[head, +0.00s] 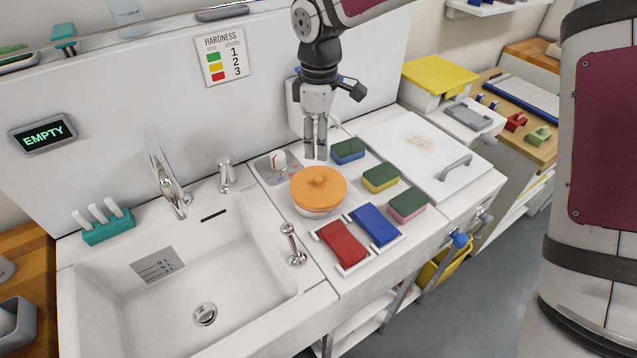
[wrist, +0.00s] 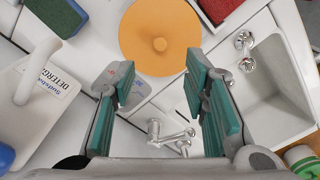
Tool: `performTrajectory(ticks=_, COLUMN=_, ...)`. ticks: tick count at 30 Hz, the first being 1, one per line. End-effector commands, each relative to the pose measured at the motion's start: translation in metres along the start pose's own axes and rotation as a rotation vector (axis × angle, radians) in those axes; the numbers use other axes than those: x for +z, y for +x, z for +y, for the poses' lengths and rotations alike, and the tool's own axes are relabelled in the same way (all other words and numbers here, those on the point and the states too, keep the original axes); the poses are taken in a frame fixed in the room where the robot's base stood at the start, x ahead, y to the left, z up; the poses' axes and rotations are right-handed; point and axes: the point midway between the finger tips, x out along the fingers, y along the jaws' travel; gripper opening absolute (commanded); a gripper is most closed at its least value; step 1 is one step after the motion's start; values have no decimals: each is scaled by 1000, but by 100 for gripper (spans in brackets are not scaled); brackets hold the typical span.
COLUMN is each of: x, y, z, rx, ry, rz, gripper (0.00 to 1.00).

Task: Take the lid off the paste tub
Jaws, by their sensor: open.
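The paste tub (head: 317,211) is a pale, low round tub on the white counter right of the sink. Its orange lid (head: 319,186) with a round knob on top sits on it. In the wrist view the lid (wrist: 160,40) shows from above, beyond the fingertips, and hides the tub. My gripper (head: 316,155) points down just behind the lid, higher than it and apart from it. In the wrist view my gripper (wrist: 158,78) has its teal-padded fingers spread with nothing between them.
Sponges (head: 380,178) stand right of the tub, with a red block (head: 342,243) and a blue block (head: 375,224) in front. The sink (head: 180,285) lies left. A detergent bottle (wrist: 35,100) is near the gripper.

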Motion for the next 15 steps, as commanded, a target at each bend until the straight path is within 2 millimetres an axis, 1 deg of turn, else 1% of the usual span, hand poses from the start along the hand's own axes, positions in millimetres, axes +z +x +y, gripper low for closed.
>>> performTrajectory(ticks=1, x=0, y=11, z=-1, rx=-4, ry=-1, rz=-1, gripper=41)
performTrajectory(ticks=6, x=0, y=38, z=-1, rx=-2, ry=-1, rz=-1, gripper=41)
performTrajectory(ticks=15, x=0, y=58, z=-1, rx=-2, ry=1, rz=0, gripper=41)
